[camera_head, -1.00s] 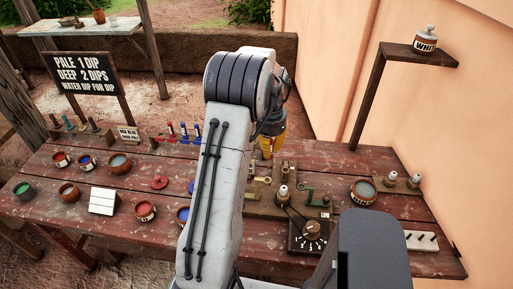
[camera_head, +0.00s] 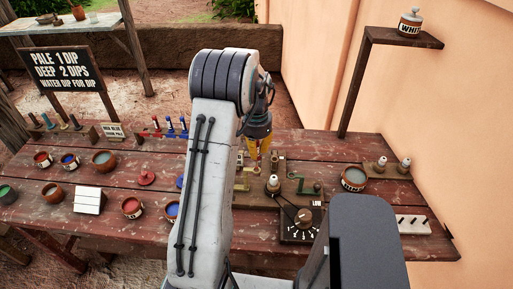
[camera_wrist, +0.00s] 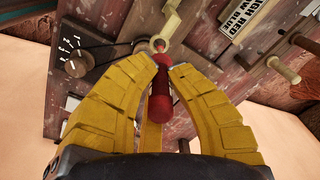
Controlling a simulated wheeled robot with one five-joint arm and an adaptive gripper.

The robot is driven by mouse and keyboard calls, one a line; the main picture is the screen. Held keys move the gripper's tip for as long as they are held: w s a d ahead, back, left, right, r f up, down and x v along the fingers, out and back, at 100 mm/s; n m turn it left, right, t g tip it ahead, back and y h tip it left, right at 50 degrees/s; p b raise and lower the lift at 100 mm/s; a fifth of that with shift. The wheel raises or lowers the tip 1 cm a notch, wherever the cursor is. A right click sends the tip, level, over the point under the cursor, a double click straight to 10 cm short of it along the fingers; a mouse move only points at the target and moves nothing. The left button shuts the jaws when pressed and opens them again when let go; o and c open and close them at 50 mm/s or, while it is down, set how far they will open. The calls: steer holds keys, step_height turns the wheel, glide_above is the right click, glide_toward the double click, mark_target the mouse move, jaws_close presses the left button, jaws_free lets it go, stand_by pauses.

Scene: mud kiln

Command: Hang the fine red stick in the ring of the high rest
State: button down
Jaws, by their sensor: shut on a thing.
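My gripper (camera_wrist: 163,75) has its yellow fingers shut on the red stick (camera_wrist: 158,100) in the wrist view. The stick's thick end is toward me and its thin end points away. A pale ring (camera_wrist: 154,46) on a pale arm (camera_wrist: 173,14) shows just beyond the fingertips, overlapping the stick's far end. I cannot tell whether the stick's end is inside the ring or only in front of it. In the head view my gripper (camera_head: 257,149) is over the back of the bench, near the wooden rests. The stick is not clear there.
A dial box (camera_head: 302,222) stands in front of the rests, with a green bracket (camera_head: 307,187) beside it. Dye pots, a white block (camera_head: 89,200) and a glaze bowl (camera_head: 353,178) stand around the bench. A shelf (camera_head: 405,38) with a jar is at the right.

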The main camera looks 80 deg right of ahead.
mark_target(256, 161)
steer(key=shift+f, duration=0.35)
steer(key=shift+r+p, duration=0.3)
steer(key=shift+r, duration=0.35)
steer(key=shift+f+b, duration=0.35)
steer(key=shift+b, duration=0.1)
stand_by(1.2)
steer(key=shift+f, duration=0.3)
steer(key=shift+f+b, duration=0.3)
steer(key=shift+b, duration=0.15)
steer(key=shift+f+b, duration=0.3)
steer(key=shift+f+b, duration=1.45)
steer(key=shift+f, duration=0.25)
stand_by(1.5)
steer(key=c, duration=0.7)
jaws_free()
